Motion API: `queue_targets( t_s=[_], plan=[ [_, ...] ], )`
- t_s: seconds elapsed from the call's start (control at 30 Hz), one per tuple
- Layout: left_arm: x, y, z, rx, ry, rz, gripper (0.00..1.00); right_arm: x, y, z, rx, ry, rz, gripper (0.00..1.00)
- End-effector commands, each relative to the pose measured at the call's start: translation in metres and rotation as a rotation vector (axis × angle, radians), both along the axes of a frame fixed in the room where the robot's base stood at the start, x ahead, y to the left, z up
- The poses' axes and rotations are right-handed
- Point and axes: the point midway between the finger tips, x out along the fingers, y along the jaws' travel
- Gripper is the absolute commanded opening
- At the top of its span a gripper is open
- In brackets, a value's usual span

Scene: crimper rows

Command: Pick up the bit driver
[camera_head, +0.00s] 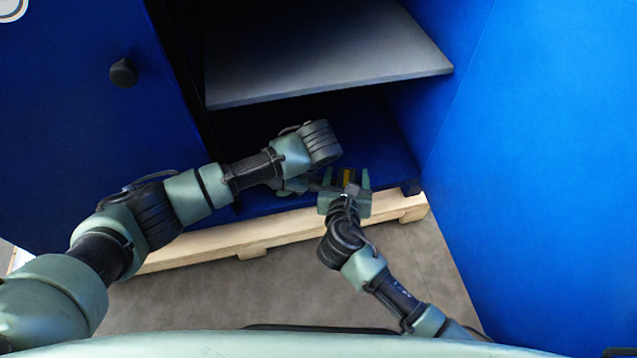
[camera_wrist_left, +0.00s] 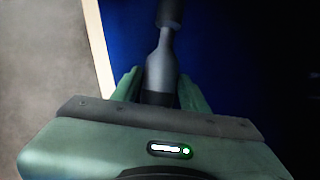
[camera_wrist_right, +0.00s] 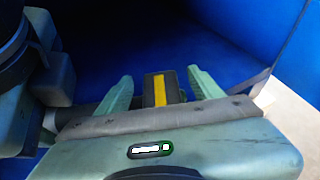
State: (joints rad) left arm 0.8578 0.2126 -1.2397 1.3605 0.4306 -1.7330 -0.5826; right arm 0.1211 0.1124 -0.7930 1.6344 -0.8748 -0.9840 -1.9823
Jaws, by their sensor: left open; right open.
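A dark grey tool (camera_wrist_left: 161,68) with a narrowed neck and a black end, apparently the bit driver, lies between the fingers of my left gripper (camera_wrist_left: 160,78). In the head view, my left gripper (camera_head: 295,186) is low in the cabinet, partly hidden by its own wrist. My right gripper (camera_head: 347,178) is open close to its right. A dark block with a yellow stripe (camera_wrist_right: 160,89) is between the fingers of my right gripper (camera_wrist_right: 159,76). The stripe also shows in the head view (camera_head: 347,176). I cannot tell whether block and tool are one object. Both grippers are open; finger contact is unclear.
A grey shelf (camera_head: 330,65) overhangs the blue cabinet floor (camera_head: 390,150). A blue door with a black knob (camera_head: 123,73) is on the left, and a blue panel (camera_head: 540,150) is on the right. A wooden pallet (camera_head: 250,238) lies under the cabinet. My two grippers are very close together.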

Motion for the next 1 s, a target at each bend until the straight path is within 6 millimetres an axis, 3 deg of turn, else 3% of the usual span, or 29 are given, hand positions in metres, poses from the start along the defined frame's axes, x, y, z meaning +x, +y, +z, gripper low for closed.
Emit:
queue_targets(
  t_s=[0.07, 0.23, 0.3, 0.33, 0.77, 1.0],
  plan=[
    [0.0, 0.0, 0.0, 0.0, 0.0, 0.0, 0.44, 0.0, 0.0, 0.0, 0.0, 0.0, 0.0, 0.66],
    [0.0, 0.0, 0.0, 0.0, 0.0, 0.0, 0.0, 0.0, 0.0, 0.0, 0.0, 0.0, 0.0, 0.22],
    [0.0, 0.0, 0.0, 0.0, 0.0, 0.0, 0.0, 0.0, 0.0, 0.0, 0.0, 0.0, 0.0, 0.02],
    [0.0, 0.0, 0.0, 0.0, 0.0, 0.0, 0.0, 0.0, 0.0, 0.0, 0.0, 0.0, 0.0, 0.0],
    [0.001, -0.001, 0.004, -0.001, -0.002, 0.0, 0.0, 0.0, 0.001, 0.005, 0.0, -0.004, 0.001, 0.0],
    [0.001, -0.001, 0.021, -0.002, -0.002, 0.0, 0.0, 0.0, 0.001, 0.022, 0.0, -0.004, 0.002, 0.0]
  ],
)
